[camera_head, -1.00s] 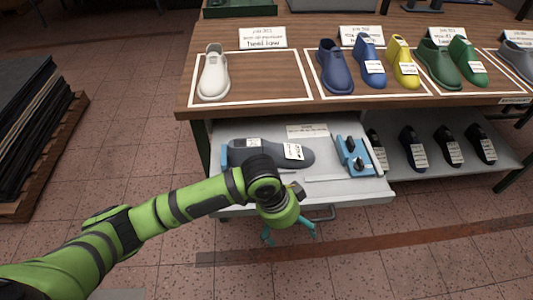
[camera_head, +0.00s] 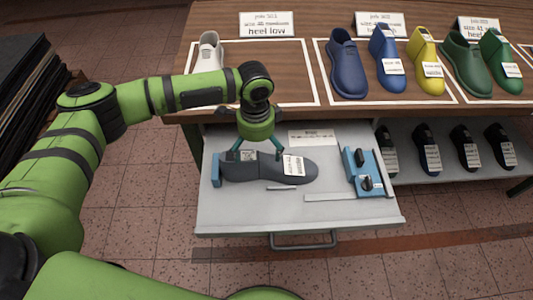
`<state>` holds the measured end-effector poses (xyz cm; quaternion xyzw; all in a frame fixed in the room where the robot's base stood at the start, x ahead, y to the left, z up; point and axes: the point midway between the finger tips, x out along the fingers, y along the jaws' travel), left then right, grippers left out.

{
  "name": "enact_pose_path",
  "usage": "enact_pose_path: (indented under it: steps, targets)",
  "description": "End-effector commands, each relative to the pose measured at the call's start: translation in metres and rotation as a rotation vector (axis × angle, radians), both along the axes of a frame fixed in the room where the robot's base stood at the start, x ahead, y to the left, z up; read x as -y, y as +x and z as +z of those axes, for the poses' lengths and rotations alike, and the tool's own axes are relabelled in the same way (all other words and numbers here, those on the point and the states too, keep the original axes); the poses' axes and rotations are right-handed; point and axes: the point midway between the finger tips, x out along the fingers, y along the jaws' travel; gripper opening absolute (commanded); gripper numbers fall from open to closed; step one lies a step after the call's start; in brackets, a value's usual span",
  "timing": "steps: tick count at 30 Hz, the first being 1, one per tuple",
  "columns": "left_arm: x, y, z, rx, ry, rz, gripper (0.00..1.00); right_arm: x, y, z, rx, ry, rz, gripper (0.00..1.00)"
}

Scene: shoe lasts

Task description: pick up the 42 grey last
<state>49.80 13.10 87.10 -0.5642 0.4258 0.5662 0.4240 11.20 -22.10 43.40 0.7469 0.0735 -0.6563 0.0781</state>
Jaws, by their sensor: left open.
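The grey last (camera_head: 305,169) lies on its side or sole in the open drawer (camera_head: 230,215), toe to the right, with white labels on it. A blue block (camera_head: 216,170) stands at its left end. My left gripper (camera_head: 256,155) points down with its teal fingers spread over the rear half of the last. I cannot tell whether the fingers touch it. The number on the label is too small to read. My right gripper is not in view.
A blue fixture (camera_head: 368,172) sits at the drawer's right. Above, the wooden table holds a white last (camera_head: 208,52), partly hidden by my arm, and blue, yellow and green lasts (camera_head: 348,65). Dark lasts (camera_head: 426,147) stand on the lower shelf.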

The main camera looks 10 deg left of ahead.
Motion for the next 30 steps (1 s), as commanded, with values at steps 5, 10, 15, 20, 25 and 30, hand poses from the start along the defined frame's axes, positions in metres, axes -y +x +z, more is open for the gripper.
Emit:
enact_pose_path:
  steps: [5, 10, 15, 20, 25, 30]
  targets:
    - [-0.001, -0.003, -0.018, -0.003, 0.003, -0.002, 1.0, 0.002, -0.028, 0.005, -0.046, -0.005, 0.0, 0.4]
    - [-0.003, -0.01, -0.042, -0.004, 0.003, -0.001, 1.0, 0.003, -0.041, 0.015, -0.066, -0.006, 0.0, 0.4]
    - [-0.002, -0.009, -0.063, -0.002, 0.002, -0.001, 1.0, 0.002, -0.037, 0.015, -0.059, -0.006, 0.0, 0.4]
    - [-0.002, -0.009, -0.067, 0.0, 0.001, -0.002, 1.0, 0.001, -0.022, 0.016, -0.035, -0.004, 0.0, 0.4]
    - [-0.002, -0.009, -0.066, 0.0, 0.001, -0.002, 0.76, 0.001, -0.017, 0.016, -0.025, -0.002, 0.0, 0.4]
    - [-0.003, -0.009, -0.067, -0.001, 0.002, -0.001, 0.19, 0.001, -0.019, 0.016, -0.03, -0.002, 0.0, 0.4]
